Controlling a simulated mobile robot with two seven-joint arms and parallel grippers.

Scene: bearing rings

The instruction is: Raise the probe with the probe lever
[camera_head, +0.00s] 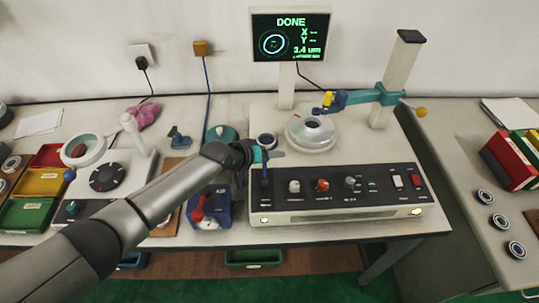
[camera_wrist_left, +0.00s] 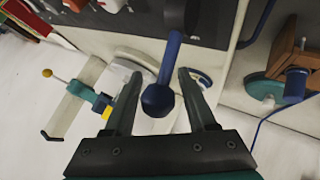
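A blue lever with a ball knob (camera_wrist_left: 158,100) rises from the left end of the dark control panel (camera_wrist_left: 210,22). My left gripper (camera_head: 270,155) is above that end of the panel in the head view. In the left wrist view its fingers (camera_wrist_left: 160,76) are open, with the blue knob between them and a gap on each side. The probe arm (camera_head: 362,97) is teal with a yellow and blue tip and sits on a pale column, reaching over the round turntable (camera_head: 311,133). A yellow ball (camera_head: 421,112) sticks out on the column's other side. My right gripper is not in view.
The screen (camera_head: 291,36) reads DONE and 3.4 um. A blue box (camera_head: 210,206) stands left of the panel. Coloured bins (camera_head: 40,182) are at the left, and several bearings (camera_head: 485,197) on the right table.

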